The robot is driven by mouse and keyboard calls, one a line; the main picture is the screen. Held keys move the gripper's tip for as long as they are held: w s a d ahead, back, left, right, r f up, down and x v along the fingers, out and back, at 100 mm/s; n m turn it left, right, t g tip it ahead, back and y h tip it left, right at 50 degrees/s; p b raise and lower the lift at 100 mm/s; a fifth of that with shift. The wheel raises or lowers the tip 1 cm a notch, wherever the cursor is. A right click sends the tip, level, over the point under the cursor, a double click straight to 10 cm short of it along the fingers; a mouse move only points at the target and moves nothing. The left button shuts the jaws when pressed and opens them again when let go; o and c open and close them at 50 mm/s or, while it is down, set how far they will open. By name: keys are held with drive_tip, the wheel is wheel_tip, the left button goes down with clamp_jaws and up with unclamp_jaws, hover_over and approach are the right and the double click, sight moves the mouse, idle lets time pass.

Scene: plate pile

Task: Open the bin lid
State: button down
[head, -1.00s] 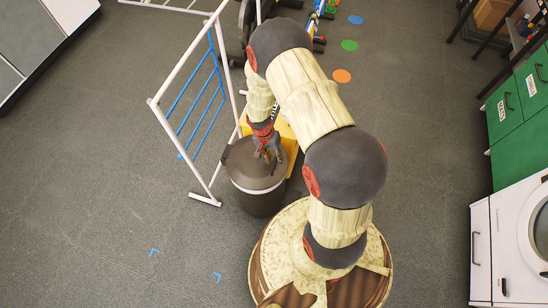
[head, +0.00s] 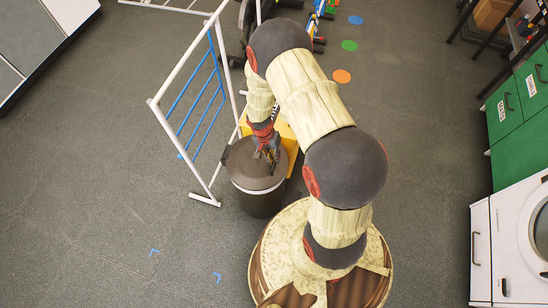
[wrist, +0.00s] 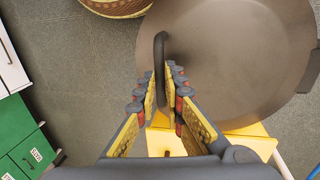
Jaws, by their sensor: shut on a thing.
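The bin (head: 258,200) is a dark round bin with a pale band under its rim, standing on the floor left of my base. Its dark lid (head: 246,172) lies on top and looks closed. In the wrist view the lid (wrist: 235,50) fills the upper right, with a dark upright loop handle (wrist: 160,58) near its left part. My gripper (head: 268,157) is over the lid. In the wrist view my gripper (wrist: 163,88) has its two fingers on either side of the handle, shut on it. The handle's lower end is partly hidden between the fingers.
A yellow object (head: 290,140) stands right behind the bin and also shows in the wrist view (wrist: 165,142). A white-framed rack with blue bars (head: 200,95) stands close to the left. Green cabinets (head: 515,110) are at the right. Open floor lies at lower left.

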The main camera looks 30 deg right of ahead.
drive_tip(key=shift+r, duration=0.1)
drive_tip(key=shift+w+a+r, duration=0.15)
drive_tip(key=shift+w+r, duration=0.1)
drive_tip(key=shift+r, duration=0.25)
drive_tip(key=w+a+r+g+p, duration=0.1)
drive_tip(key=w+a+r+p, duration=0.1)
drive_tip(key=r, duration=0.4)
drive_tip(key=w+a+r+g+h+p, duration=0.1)
drive_tip(key=w+a+r+p, duration=0.1)
drive_tip(key=w+a+r, duration=0.2)
drive_tip(key=shift+w+a+r+h, duration=0.2)
drive_tip(key=shift+w+r+h, duration=0.1)
drive_tip(key=shift+w+r, duration=0.7)
drive_tip(key=c, duration=2.6)
unclamp_jaws()
drive_tip(key=shift+w+a, duration=0.2)
drive_tip(key=shift+w, duration=0.1)
drive_tip(key=shift+o, duration=0.5)
drive_tip(key=o, duration=0.6)
drive_tip(key=shift+s+d, duration=0.1)
